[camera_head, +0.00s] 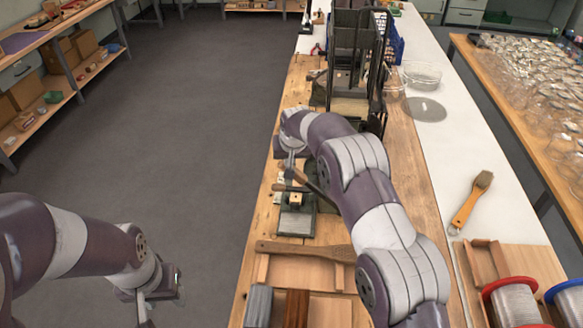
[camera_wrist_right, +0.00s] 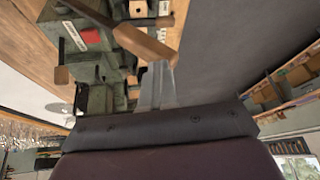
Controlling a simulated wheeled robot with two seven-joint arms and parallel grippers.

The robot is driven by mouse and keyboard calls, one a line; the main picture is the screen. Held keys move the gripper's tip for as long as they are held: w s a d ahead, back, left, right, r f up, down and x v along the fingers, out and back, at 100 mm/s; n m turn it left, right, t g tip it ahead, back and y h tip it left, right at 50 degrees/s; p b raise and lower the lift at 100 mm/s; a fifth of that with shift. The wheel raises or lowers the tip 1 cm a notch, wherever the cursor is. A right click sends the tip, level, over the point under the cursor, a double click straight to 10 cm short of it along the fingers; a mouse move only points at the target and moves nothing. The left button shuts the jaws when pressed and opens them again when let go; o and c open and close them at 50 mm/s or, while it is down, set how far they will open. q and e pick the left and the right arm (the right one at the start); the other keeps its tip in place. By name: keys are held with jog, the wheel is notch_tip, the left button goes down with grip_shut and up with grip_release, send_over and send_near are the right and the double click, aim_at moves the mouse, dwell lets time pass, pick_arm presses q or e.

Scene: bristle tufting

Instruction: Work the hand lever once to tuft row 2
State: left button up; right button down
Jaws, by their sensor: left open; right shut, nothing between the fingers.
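The tufting machine (camera_head: 297,222), a small green fixture, sits on the wooden bench below my right wrist. Its hand lever (camera_head: 314,185) has a brown wooden handle. In the right wrist view the handle (camera_wrist_right: 146,43) slants just past my fingertips, and the green machine body (camera_wrist_right: 93,70) with a red label is left of them. My right gripper (camera_wrist_right: 158,68) is shut and empty, its tips close to the handle; whether they touch it I cannot tell. My left gripper (camera_head: 160,298) is open and empty, low over the floor left of the bench. The brush row is too small to make out.
A wooden brush body (camera_head: 305,250) lies on the bench nearer me, by grey and brown blocks. A black rack (camera_head: 352,55) stands behind the machine. A brush (camera_head: 471,203), wire spools (camera_head: 514,303) and a glass bowl (camera_head: 422,74) are to the right. The left floor is clear.

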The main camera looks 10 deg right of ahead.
pick_arm(q)
notch_tip(320, 180, down, 2)
jog(key=shift+a+f+b, duration=0.15)
jog(key=shift+f+b, duration=0.1)
jog(key=shift+b, duration=0.45)
pick_arm(e)
jog(key=s+a+r, duration=0.2)
jog(key=a+r, duration=0.1)
jog(key=r, duration=0.3)
jog(key=shift+a+r, duration=0.15)
jog(key=shift+a, duration=0.25)
pick_arm(q)
jog(key=shift+w, duration=0.1)
pick_arm(e)
jog(key=shift+w+a, duration=0.1)
